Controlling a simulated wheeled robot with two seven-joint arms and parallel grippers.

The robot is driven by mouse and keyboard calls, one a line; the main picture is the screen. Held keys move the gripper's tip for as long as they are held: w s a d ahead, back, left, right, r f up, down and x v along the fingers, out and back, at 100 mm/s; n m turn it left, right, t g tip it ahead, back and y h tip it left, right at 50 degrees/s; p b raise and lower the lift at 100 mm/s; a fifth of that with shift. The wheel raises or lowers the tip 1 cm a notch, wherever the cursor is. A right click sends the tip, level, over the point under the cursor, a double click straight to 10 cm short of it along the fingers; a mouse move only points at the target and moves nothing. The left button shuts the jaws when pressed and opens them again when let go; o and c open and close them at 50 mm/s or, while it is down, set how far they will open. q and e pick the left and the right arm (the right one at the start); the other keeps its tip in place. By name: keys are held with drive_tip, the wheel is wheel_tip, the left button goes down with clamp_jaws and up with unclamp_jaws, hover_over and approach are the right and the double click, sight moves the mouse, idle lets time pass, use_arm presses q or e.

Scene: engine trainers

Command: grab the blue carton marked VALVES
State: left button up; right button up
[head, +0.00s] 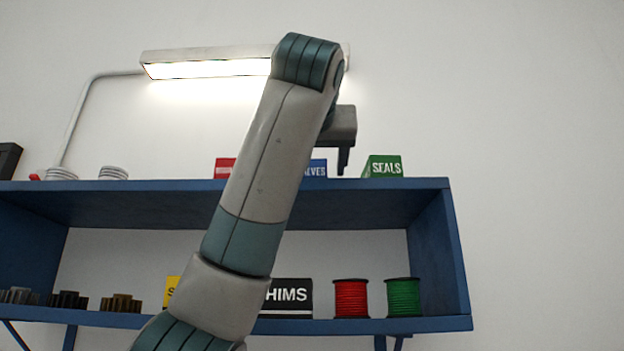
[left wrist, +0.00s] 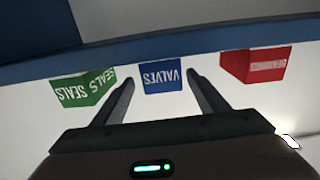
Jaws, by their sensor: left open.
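The blue carton marked VALVES (head: 317,168) stands on the top of the blue shelf. In the head view my left arm hides its left part. In the left wrist view, which is upside down, the blue carton (left wrist: 162,76) appears whole, between the two finger lines. My left gripper (head: 343,163) is open, its visible finger pointing down just right of the carton in the head view. Its fingers also show in the left wrist view (left wrist: 161,85), one on each side of the carton, with no visible contact. My right gripper is not in view.
A green SEALS carton (head: 383,167) and a partly hidden red carton (head: 224,168) flank the blue one on the shelf (head: 420,184). A lit lamp (head: 205,69) hangs above. Spools, gears and cartons fill the lower shelf.

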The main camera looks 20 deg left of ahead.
use_arm(q)
drive_tip(key=shift+w, duration=0.1)
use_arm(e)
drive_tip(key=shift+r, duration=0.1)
use_arm(q)
drive_tip(key=shift+w+a+p, duration=0.25)
drive_tip(key=shift+w+p, duration=0.2)
drive_tip(key=shift+w, duration=0.1)
drive_tip(key=shift+p+x, duration=0.55)
drive_tip(key=shift+x, duration=1.2)
drive_tip(key=shift+w+a+f+p, duration=0.1)
drive_tip(key=shift+w+p, duration=0.05)
drive_tip(key=shift+p, duration=0.15)
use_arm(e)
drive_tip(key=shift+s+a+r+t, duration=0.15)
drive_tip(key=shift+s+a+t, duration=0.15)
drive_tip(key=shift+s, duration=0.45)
use_arm(q)
drive_tip(key=c, duration=1.4)
